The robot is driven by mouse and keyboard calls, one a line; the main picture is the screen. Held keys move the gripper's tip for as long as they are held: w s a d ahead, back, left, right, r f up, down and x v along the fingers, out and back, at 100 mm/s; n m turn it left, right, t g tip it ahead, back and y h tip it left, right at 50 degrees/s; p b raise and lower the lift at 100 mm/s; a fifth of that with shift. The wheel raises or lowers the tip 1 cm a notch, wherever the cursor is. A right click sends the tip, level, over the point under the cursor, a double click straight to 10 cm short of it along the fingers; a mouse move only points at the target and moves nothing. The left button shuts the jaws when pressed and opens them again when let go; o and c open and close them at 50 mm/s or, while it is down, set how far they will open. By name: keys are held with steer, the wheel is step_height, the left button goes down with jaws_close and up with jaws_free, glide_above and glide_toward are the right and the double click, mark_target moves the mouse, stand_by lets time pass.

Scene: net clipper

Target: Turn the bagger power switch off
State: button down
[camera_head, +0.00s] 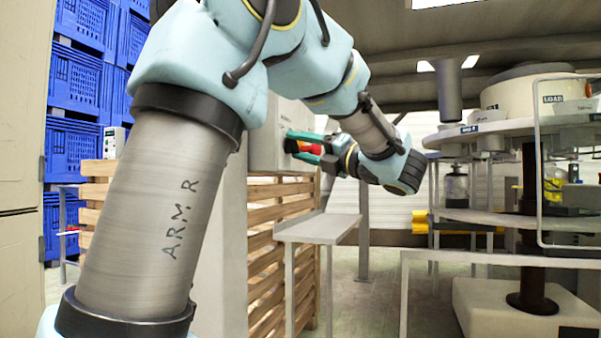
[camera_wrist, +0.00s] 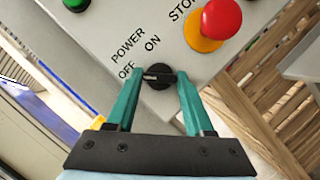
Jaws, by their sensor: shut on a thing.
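The power switch (camera_wrist: 159,77) is a small black rotary knob on a grey control panel (camera_wrist: 110,20), below the labels POWER, OFF and ON in the wrist view. My gripper (camera_wrist: 158,80) is shut on the knob, with one teal finger at each side. The knob's bar lies about level in the picture, with a pale mark on it; I cannot tell for sure which label it points to. In the head view, my gripper (camera_head: 291,146) reaches the front of the grey control box (camera_head: 265,128); the knob is hidden there.
A red stop button (camera_wrist: 221,18) on a yellow base sits close to the switch, and a green button (camera_wrist: 76,4) is at the panel's upper left. Wooden crates (camera_head: 275,250) and a metal side table (camera_head: 318,226) stand below. A round machine table (camera_head: 520,126) is at right.

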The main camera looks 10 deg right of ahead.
steer(key=shift+n+y+b, duration=0.3)
steer(key=shift+n+b, duration=0.4)
steer(key=shift+b, duration=0.5)
steer(key=shift+c, duration=1.4)
jaws_free()
steer(key=shift+d, duration=0.1)
steer(key=v, duration=1)
steer(key=shift+s+d+f, duration=0.15)
steer(key=shift+s+d, duration=0.05)
steer(key=shift+s, duration=0.05)
